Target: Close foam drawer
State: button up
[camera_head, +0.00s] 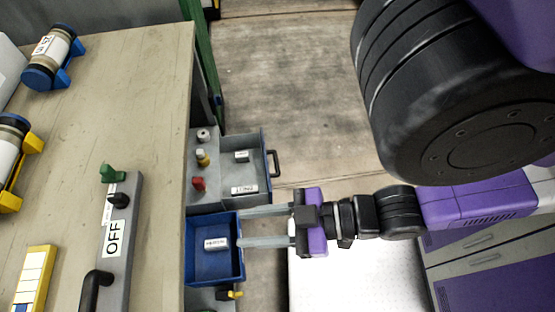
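A blue drawer (193,262) stands pulled out from the bench at lower centre, with a small white labelled block (215,243) inside. A grey drawer (263,150) is also pulled out just above it in the picture, with a dark handle (274,163) on its right side and labelled pieces inside. I cannot read which drawer is the foam one. My gripper (230,228) points left, its two long fingers apart with nothing visibly held between them. The fingertips overlap the blue drawer's right side in the picture; I cannot tell whether they touch it.
The wooden bench top (110,70) fills the left, with labelled cylinders on blue and yellow stands and a grey "OFF" panel (119,230). A yellow-handled part (232,294) shows below the blue drawer. Open floor (300,75) lies at upper centre.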

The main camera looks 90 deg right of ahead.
aim_at(257, 171)
jog(key=k+z, duration=0.2)
jog(key=z, duration=0.2)
jog(key=k+z, duration=0.2)
jog(key=z, duration=0.2)
jog(key=k+z, duration=0.2)
jog(key=z, duration=0.25)
jog(key=k+l, duration=0.25)
jog(key=k, duration=0.25)
jog(key=i+l+u, duration=0.15)
jog(key=i, duration=0.2)
jog(key=i+l+u, duration=0.1)
jog(key=l, duration=0.3)
jog(key=i+l, duration=0.1)
jog(key=l, duration=0.3)
jog(key=i+u, duration=0.05)
